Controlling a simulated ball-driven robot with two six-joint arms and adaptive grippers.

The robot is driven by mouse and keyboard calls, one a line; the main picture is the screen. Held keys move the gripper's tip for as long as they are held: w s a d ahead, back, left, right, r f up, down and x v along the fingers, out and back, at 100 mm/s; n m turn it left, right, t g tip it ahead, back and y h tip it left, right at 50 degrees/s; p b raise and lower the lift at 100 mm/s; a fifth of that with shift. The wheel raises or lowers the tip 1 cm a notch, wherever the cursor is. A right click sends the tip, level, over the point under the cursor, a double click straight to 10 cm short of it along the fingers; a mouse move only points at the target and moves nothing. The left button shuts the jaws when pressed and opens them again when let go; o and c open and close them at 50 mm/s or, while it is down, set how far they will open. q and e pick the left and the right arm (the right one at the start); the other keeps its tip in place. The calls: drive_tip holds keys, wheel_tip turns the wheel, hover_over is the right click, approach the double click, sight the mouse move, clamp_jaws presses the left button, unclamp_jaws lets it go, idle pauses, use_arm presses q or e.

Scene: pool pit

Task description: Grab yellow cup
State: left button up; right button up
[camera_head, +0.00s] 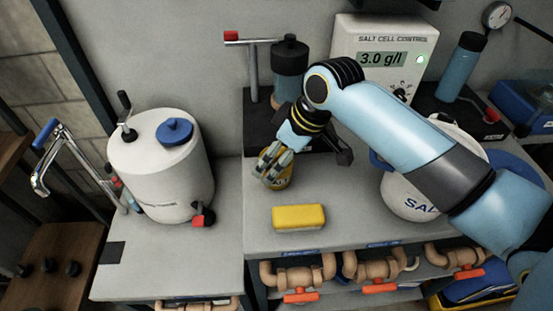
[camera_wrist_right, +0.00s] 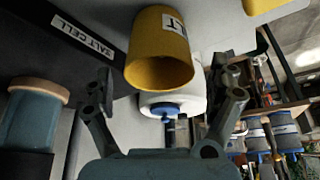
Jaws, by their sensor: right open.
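The yellow cup (camera_head: 284,182) stands on the grey counter in the head view, mostly hidden behind my right gripper (camera_head: 270,170). In the right wrist view the yellow cup (camera_wrist_right: 160,62) shows its open mouth towards the camera, with part of a white label on its side. My right gripper (camera_wrist_right: 168,98) is open there, with one finger on each side of the cup's place in the picture. Gaps show between the fingers and the cup, and nothing is gripped. My left gripper is not in view.
A yellow block (camera_head: 298,217) lies just in front of the cup. A white tank (camera_head: 160,180) with a blue cap stands left, a dark pump (camera_head: 290,68) behind, and a white salt container (camera_head: 405,200) right, partly behind my arm. Pipes with red valves run below the counter edge.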

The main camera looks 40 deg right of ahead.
sight(270, 166)
drive_tip(key=x, duration=0.5)
drive_tip(key=shift+f+p, duration=0.1)
drive_tip(key=shift+p, duration=0.2)
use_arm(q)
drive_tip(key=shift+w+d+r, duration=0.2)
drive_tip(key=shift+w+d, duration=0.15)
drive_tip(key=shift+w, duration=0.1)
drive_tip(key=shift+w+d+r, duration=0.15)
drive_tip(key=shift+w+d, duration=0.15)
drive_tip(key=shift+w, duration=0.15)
use_arm(e)
drive_tip(key=shift+c, duration=0.5)
drive_tip(key=c, duration=0.4)
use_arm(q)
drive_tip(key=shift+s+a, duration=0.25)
use_arm(e)
drive_tip(key=c, duration=0.8)
drive_tip(key=shift+o, duration=0.2)
